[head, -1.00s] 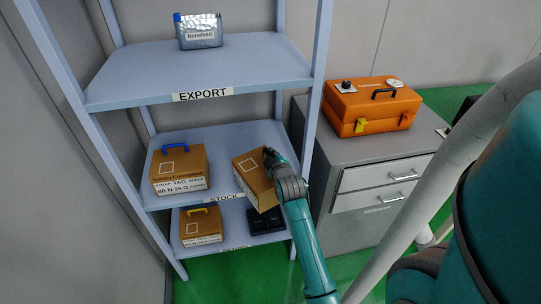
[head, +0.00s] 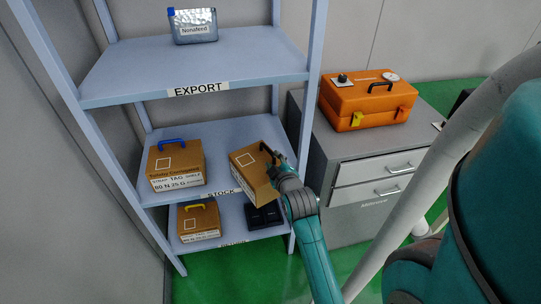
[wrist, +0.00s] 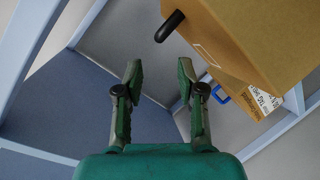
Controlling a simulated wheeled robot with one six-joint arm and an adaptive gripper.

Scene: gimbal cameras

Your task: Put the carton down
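The brown carton (head: 251,173) with a black handle (head: 268,153) is at the right of the STOCK shelf (head: 218,151), looking tilted. I cannot tell how its underside meets the shelf edge. My gripper (head: 277,167) is just right of and below the handle. In the wrist view my gripper (wrist: 160,74) is open, with nothing between its fingers. The carton (wrist: 250,40) fills the upper right there, and its black handle (wrist: 170,26) is beyond the fingertips, apart from them.
A carton with a blue handle (head: 175,165) stands left on the STOCK shelf. Below are a yellow-handled carton (head: 198,220) and a dark tray (head: 264,216). The Nonafeed container (head: 194,26) is on the EXPORT shelf. An orange case (head: 366,102) sits on a grey cabinet (head: 350,215) to the right.

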